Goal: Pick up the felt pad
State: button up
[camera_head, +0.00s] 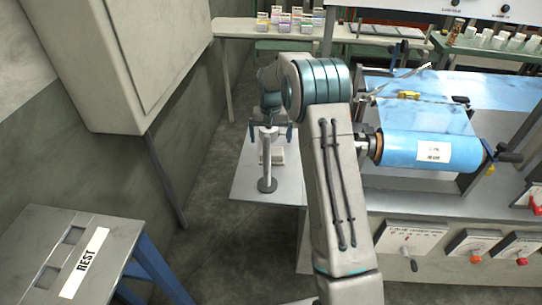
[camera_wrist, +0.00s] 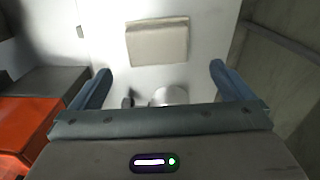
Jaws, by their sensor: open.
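The felt pad appears to be the flat cream rectangle (camera_wrist: 157,42) lying on a pale surface in the wrist view, ahead of my fingertips. In the head view a cream block (camera_head: 277,155), likely the same pad, lies on the grey side shelf, partly hidden by a post. My gripper (camera_wrist: 161,70) is open with nothing between its blue fingers. In the head view my gripper (camera_head: 270,132) points down above the shelf, near the pad and apart from it.
A grey post with a round base (camera_head: 267,184) stands on the shelf (camera_head: 245,185) close to my gripper. A blue film roll (camera_head: 400,149) is to the right. A stool marked REST (camera_head: 110,235) is at lower left. A wall cabinet (camera_head: 125,60) hangs at left.

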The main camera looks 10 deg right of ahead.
jog(key=shift+s+f+p, duration=0.15)
jog(key=shift+f, duration=1.6)
jog(key=shift+s+f+p, duration=0.15)
jog(key=shift+f, duration=1.6)
jog(key=c, duration=0.9)
